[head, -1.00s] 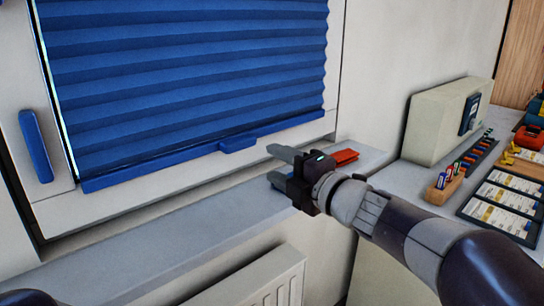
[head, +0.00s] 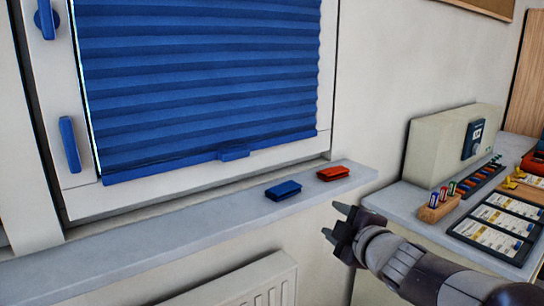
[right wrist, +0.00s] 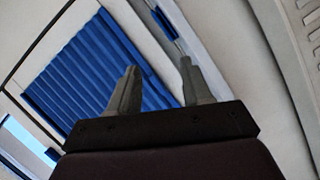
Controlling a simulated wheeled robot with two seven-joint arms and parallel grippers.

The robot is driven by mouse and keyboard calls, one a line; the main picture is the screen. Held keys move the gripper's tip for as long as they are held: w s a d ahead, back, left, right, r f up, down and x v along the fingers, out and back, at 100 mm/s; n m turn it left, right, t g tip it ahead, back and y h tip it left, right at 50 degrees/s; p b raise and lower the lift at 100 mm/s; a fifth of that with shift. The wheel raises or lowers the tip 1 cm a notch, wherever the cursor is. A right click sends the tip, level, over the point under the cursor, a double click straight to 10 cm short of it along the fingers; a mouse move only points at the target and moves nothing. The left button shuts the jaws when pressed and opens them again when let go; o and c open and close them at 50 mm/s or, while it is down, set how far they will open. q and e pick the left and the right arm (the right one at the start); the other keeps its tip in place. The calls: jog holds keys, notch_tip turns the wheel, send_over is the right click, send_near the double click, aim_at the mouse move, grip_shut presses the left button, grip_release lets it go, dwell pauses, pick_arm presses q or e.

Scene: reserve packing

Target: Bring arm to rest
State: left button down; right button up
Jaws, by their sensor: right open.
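My right gripper (head: 341,222) is open and empty in the head view. It is in front of the wall, below and to the right of the window sill's right end. Its two fingers (right wrist: 158,88) show apart in the right wrist view, with nothing between them but the window and blind behind. My left gripper is not in view.
A blue item (head: 283,190) and a red item (head: 333,173) lie on the window sill (head: 140,240). The blue pleated blind (head: 200,80) covers the window above. A radiator (head: 245,285) is below. To the right, a counter (head: 400,200) bears a beige box (head: 450,145), a small wooden holder (head: 438,207) and dark card trays (head: 495,225).

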jog(key=s+d+f+m+g+h+p, duration=0.5)
jog(key=s+d+f+m+g+p, duration=0.25)
jog(key=s+f+m, duration=0.3)
jog(key=s+a+r+m+g+p, duration=0.1)
jog(key=s+r+m+g+p, duration=0.1)
jog(key=s+m+g+p, duration=0.4)
jog(key=s+p, duration=0.5)
jog(key=s, duration=0.2)
jog(key=shift+s+a+r, duration=0.15)
jog(key=shift+s+a, duration=0.05)
jog(key=shift+a, duration=0.2)
